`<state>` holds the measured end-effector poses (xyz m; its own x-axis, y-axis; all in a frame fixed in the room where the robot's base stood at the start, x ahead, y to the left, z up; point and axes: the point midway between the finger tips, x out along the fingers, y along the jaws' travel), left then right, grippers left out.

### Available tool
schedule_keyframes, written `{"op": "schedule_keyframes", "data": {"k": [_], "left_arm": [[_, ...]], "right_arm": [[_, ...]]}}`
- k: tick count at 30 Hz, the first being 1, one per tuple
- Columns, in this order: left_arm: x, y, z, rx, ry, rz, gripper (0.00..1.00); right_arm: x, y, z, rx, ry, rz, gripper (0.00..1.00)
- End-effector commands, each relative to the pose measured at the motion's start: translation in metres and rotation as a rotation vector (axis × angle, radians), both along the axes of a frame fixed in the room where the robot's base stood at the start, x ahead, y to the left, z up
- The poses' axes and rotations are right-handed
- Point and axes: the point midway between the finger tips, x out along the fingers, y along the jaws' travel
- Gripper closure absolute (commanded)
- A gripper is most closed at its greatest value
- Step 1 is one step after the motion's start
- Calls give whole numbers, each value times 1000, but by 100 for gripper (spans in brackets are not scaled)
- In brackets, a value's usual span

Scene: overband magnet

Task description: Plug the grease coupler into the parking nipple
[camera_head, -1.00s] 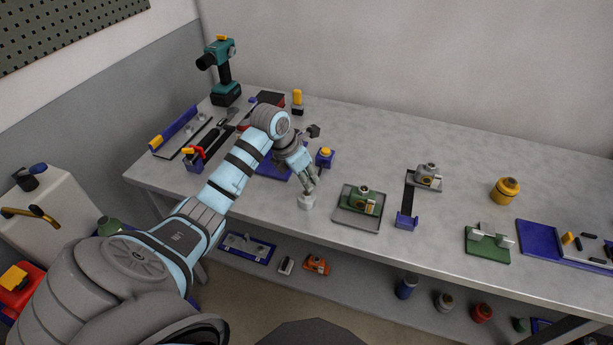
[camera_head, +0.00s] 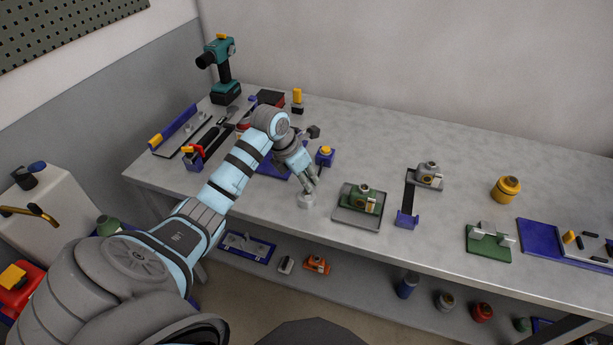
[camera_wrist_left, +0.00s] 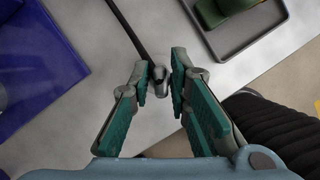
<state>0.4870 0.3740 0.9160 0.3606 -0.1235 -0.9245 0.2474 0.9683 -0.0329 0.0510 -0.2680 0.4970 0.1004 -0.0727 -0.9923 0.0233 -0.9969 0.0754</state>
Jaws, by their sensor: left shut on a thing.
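My left gripper (camera_head: 310,188) reaches down to the bench near its front edge. In the left wrist view its green-padded fingers (camera_wrist_left: 160,80) are shut on a small grey metal piece, which looks like the grease coupler (camera_wrist_left: 158,74). A dark hose (camera_wrist_left: 128,25) runs away from it toward the top of that view. A small pale round piece (camera_head: 306,202) stands on the bench right at the fingertips; I cannot tell whether it is the parking nipple's base. The fingers hide the coupler's end, so I cannot tell whether it is seated. My right gripper is out of view.
A grey tray with a green block (camera_head: 361,200) lies close to the right of the gripper. A blue mat (camera_head: 272,166) and a blue block with a yellow top (camera_head: 325,157) are behind. A teal drill (camera_head: 222,70) stands far left. The bench's front edge is near.

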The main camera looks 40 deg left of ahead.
Motion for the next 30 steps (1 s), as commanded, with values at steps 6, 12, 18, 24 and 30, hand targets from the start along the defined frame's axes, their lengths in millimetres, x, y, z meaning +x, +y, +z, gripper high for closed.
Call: {"op": "schedule_keyframes", "data": {"k": [6,12,18,24,30], "left_arm": [[0,0,-7,0,0,0,100],[0,0,-12,0,0,0,100],[0,0,-17,0,0,0,100],[0,0,-17,0,0,0,62],[0,0,-17,0,0,0,60]], "right_arm": [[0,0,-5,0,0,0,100],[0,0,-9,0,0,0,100],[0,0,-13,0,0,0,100],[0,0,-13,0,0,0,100],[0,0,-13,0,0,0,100]]}}
